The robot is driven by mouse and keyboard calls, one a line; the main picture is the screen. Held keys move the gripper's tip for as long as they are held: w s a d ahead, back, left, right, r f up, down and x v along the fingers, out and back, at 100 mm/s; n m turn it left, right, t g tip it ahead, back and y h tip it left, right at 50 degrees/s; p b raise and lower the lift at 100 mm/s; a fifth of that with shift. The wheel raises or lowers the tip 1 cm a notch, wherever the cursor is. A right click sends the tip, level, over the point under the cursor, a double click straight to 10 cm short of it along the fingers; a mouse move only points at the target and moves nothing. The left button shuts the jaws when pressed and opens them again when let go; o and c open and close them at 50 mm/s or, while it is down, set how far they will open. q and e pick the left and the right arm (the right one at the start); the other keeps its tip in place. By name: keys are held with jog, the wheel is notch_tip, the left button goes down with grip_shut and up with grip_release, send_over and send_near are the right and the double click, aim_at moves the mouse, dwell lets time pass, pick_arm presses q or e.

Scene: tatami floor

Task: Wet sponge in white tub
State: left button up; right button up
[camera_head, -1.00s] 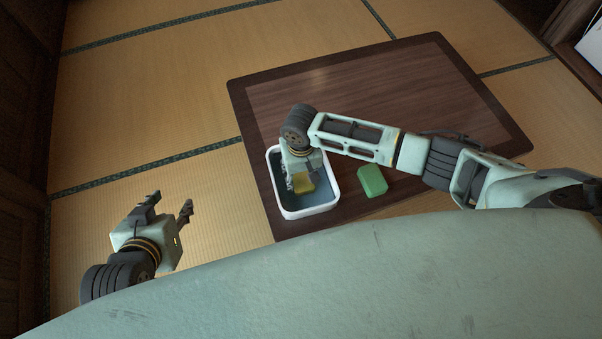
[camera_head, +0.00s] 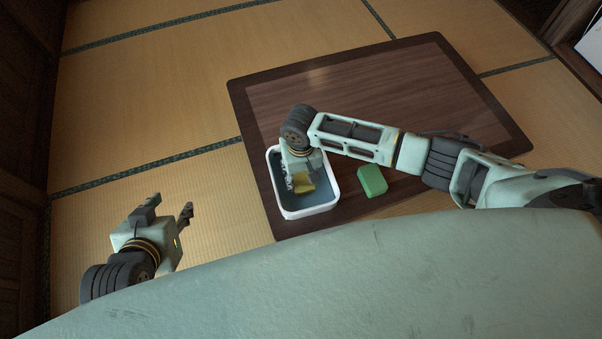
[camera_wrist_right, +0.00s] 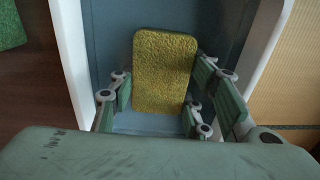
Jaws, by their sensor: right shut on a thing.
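A white tub (camera_head: 332,178) with a blue-grey inside stands at the near left of the dark wooden table. My right gripper (camera_head: 299,187) reaches down into it and is shut on a yellow sponge (camera_head: 308,186). In the right wrist view the sponge (camera_wrist_right: 163,75) sits between the right gripper's fingers (camera_wrist_right: 158,112), inside the tub's white walls (camera_wrist_right: 68,45). Whether the sponge touches the tub floor I cannot tell. My left gripper (camera_head: 170,213) is open and empty over the tatami, left of the table.
A green block (camera_head: 372,181) lies on the table (camera_head: 390,90) just right of the tub; its edge shows in the right wrist view (camera_wrist_right: 10,25). The back of the table is clear. Tatami floor surrounds the table.

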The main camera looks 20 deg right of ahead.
aim_at(301, 175)
pick_arm(q)
jog(key=shift+s+a+f, duration=0.1)
jog(key=shift+s+f, duration=0.1)
jog(key=shift+s, duration=0.1)
pick_arm(e)
jog(key=shift+f, duration=0.1)
dwell(0.5)
pick_arm(q)
jog(key=shift+w+r, duration=0.1)
dwell(0.3)
